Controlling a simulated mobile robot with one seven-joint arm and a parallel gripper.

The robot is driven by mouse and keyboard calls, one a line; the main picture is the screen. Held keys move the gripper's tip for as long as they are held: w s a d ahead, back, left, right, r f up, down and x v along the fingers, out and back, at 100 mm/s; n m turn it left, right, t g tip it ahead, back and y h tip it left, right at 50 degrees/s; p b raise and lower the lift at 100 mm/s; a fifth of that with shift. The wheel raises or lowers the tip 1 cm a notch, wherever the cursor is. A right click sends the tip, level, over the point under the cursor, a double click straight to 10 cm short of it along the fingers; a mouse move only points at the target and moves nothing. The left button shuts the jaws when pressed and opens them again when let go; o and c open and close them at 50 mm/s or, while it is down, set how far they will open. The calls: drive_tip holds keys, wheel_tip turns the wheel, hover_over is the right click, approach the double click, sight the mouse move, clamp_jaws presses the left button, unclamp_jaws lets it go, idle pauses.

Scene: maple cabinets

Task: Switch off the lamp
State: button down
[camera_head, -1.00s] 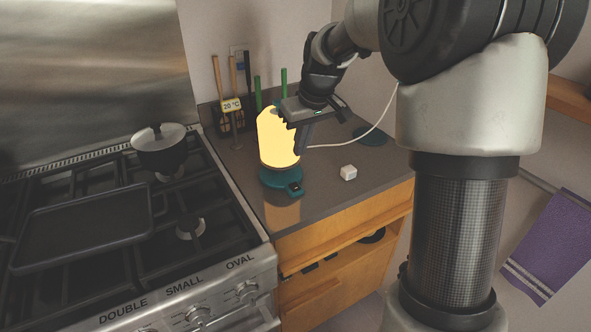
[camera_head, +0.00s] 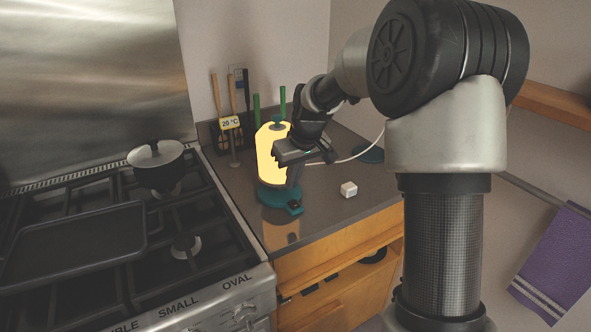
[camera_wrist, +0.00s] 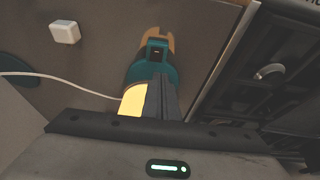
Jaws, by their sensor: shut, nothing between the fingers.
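The lamp has a glowing yellow shade (camera_head: 268,158) on a teal base (camera_head: 272,202) and stands on the counter beside the stove. A small dark switch (camera_head: 294,207) sits on a tab at the front of the base. My gripper (camera_head: 293,184) is shut and empty, pointing down in front of the shade, above the tab; it covers part of the shade. In the wrist view the shut fingers (camera_wrist: 161,82) point toward the switch (camera_wrist: 157,47) and overlap the teal base (camera_wrist: 138,70). I see a gap between fingertips and switch.
A white cube (camera_head: 348,189) lies on the counter (camera_head: 325,215) right of the lamp. A white cord (camera_head: 350,155) runs behind my gripper. The stove, with a pot (camera_head: 157,165) and a griddle (camera_head: 75,245), is at left. A utensil holder (camera_head: 228,137) stands behind.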

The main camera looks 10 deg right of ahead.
sight(291, 205)
drive_tip(key=x, duration=0.6)
drive_tip(key=shift+s+d+f, duration=0.1)
drive_tip(key=shift+s+f, duration=0.05)
drive_tip(key=shift+s, duration=0.15)
drive_tip(key=shift+w+p, duration=0.1)
drive_tip(key=shift+p, duration=0.35)
drive_tip(key=shift+f+g, duration=0.2)
drive_tip(key=shift+g, duration=0.1)
drive_tip(key=shift+s+d+b, duration=0.2)
drive_tip(key=shift+s+b, duration=0.1)
drive_tip(key=shift+s, duration=0.5)
drive_tip(key=shift+r, duration=0.1)
